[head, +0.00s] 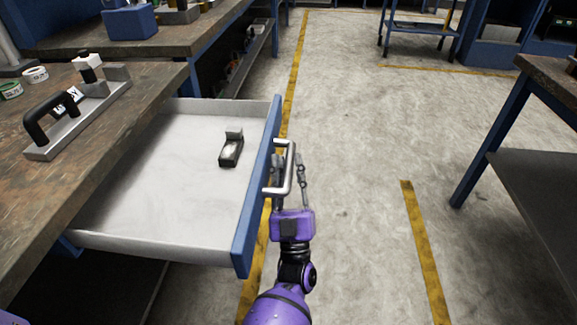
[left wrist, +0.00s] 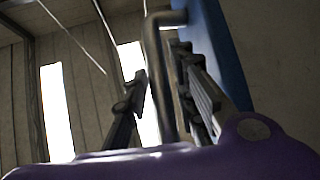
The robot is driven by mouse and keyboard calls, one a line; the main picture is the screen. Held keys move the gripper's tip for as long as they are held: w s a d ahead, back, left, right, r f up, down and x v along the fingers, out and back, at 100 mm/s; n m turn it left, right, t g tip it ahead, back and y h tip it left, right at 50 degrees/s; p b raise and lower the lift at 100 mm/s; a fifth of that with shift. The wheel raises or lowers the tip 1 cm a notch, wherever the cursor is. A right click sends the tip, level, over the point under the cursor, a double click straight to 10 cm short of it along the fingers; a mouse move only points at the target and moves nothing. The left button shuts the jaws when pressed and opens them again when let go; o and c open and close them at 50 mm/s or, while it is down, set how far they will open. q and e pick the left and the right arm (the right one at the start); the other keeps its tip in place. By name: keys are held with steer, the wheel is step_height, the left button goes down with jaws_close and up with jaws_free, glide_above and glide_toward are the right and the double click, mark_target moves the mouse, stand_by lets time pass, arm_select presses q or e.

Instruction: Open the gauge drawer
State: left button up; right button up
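The gauge drawer (head: 170,180) stands pulled far out of the workbench, its inside in plain view. Its blue front (head: 258,190) carries a pale metal bar handle (head: 290,165). My left gripper (head: 288,162) is at the handle with its fingers apart, one on the drawer side of the bar and one on the outer side. In the left wrist view, the handle (left wrist: 160,70) runs between the open fingers (left wrist: 160,65), with a gap on the left finger's side. A small dark gauge block with a grey top (head: 231,148) lies in the drawer. My right gripper is not in view.
The workbench top (head: 50,190) holds a fixture with a black handle (head: 75,115) and tape rolls (head: 36,75). Another bench (head: 130,40) stands behind, and a table (head: 545,155) is at the right. The floor (head: 360,140) right of the drawer is clear.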

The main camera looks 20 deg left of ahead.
arm_select(q)
steer(key=v, duration=1.2)
stand_by(0.4)
